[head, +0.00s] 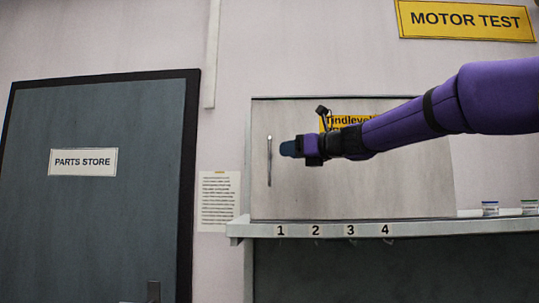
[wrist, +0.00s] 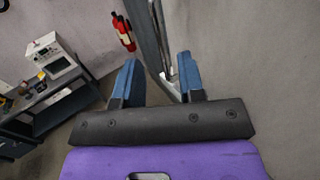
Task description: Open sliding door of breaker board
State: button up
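The breaker board's sliding door (head: 350,190) is a flat grey panel above the ledge, and it looks closed. Its upright silver handle (head: 269,160) is near the panel's left edge. My gripper (head: 286,149) is just right of the handle in the head view, fingers pointing left. In the wrist view my gripper (wrist: 160,78) has its two blue fingers spread apart. A silver bar (wrist: 161,35), which looks like the handle, runs down toward the gap, near the right finger. I cannot tell whether it touches that finger. My arm partly hides a yellow label (head: 340,121) on the panel.
A dark door (head: 95,220) marked PARTS STORE is at left. The wrist view shows a bench (wrist: 50,105) and a red extinguisher (wrist: 123,32).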

jog(key=x, duration=0.7)
jog(key=shift+w+a, duration=0.15)
jog(key=shift+a, duration=0.05)
grip_shut()
